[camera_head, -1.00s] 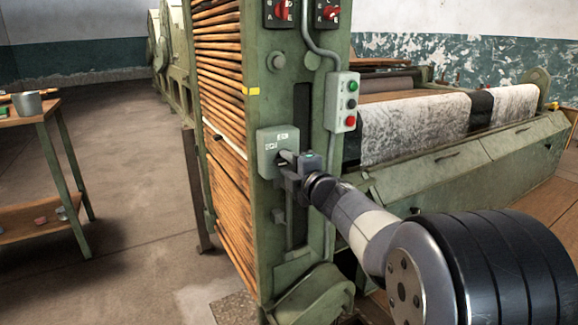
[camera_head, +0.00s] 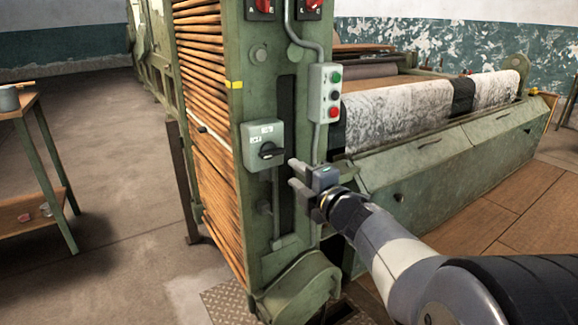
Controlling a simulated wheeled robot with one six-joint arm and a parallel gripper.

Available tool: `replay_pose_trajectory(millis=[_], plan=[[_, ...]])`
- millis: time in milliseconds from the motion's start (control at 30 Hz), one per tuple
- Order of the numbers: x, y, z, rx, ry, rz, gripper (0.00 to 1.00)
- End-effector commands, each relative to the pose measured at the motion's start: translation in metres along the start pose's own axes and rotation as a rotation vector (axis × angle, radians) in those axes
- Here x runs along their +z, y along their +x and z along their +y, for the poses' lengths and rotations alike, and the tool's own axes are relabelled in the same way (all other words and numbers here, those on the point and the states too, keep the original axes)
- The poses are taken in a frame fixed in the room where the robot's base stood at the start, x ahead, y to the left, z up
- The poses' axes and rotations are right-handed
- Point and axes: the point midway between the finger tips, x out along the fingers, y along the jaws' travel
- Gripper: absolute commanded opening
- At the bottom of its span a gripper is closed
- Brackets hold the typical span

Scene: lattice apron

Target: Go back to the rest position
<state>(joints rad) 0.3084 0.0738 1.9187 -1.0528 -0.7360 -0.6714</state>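My gripper (camera_head: 292,173) is in the middle of the view, in front of the green machine post (camera_head: 262,90). Its two fingers point left with a gap between them, and nothing is held. A grey switch box (camera_head: 250,140) with a black rotary handle (camera_head: 271,151) is on the post, just left of the fingertips. The handle looks about level. The fingers appear apart from it. My arm reaches in from the lower right.
Red switches (camera_head: 308,6) sit above. A green machine bed (camera_head: 440,150) with patterned cloth extends right. A side table (camera_head: 45,150) stands left. Floor between is open.

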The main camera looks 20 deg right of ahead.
Motion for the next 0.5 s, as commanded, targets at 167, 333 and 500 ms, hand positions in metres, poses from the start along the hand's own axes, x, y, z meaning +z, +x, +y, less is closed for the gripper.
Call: replay_pose_trajectory(millis=[167, 333, 500], plan=[[0.0001, -0.0044, -0.0007, -0.001, 0.000, -0.001, 0.34], [0.0000, -0.0040, -0.0007, -0.001, 0.000, 0.000, 0.34], [-0.0003, 0.0022, -0.0011, 0.000, 0.000, 0.002, 0.34]])
